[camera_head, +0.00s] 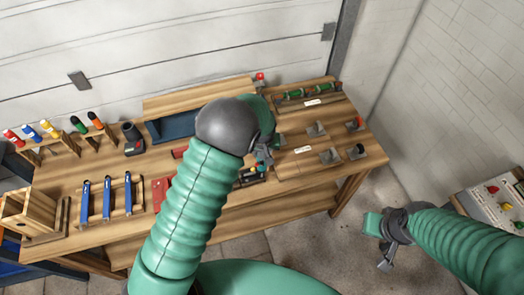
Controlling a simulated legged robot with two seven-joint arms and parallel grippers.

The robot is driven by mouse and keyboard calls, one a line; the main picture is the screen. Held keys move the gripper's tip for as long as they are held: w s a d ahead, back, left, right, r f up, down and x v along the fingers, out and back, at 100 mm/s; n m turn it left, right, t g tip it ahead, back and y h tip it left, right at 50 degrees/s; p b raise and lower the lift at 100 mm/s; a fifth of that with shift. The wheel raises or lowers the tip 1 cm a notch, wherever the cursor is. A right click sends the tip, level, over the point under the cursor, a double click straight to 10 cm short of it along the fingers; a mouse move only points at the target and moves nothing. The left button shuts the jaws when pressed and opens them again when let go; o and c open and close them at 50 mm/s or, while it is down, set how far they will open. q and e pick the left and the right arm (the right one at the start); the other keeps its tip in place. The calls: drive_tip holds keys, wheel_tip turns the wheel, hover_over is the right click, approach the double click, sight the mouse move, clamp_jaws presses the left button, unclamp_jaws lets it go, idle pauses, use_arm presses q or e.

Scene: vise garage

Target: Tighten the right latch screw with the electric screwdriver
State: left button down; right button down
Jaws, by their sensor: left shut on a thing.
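My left gripper (264,153) is over the middle right of the workbench, past the dark wrist of my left arm. It is shut on a partly hidden object, which I cannot identify for sure as the electric screwdriver. Small dark, teal and red parts show just below it. Grey metal brackets (316,129) sit on the right part of the bench, one with a red piece and one with a black piece (360,150). I cannot tell which holds the right latch screw. My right gripper (376,243) is open and empty, right of the bench above the floor.
The wooden workbench (100,178) holds a rack of coloured-handled tools (80,128), a black device (132,140), several blue-handled tools (107,198) and a wooden box (30,213). Green cylinders (300,92) lie at the back right. A control panel (495,200) stands at the far right.

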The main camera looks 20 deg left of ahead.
use_arm(q)
drive_tip(key=shift+f, duration=0.45)
idle(0.6)
drive_tip(key=shift+r, duration=0.1)
idle(0.3)
wheel_tip(320, 180, up, 2)
drive_tip(key=shift+r+p, duration=0.1)
drive_tip(key=shift+p, duration=0.55)
drive_tip(key=shift+r+p, duration=1.65)
drive_tip(key=shift+r, duration=0.75)
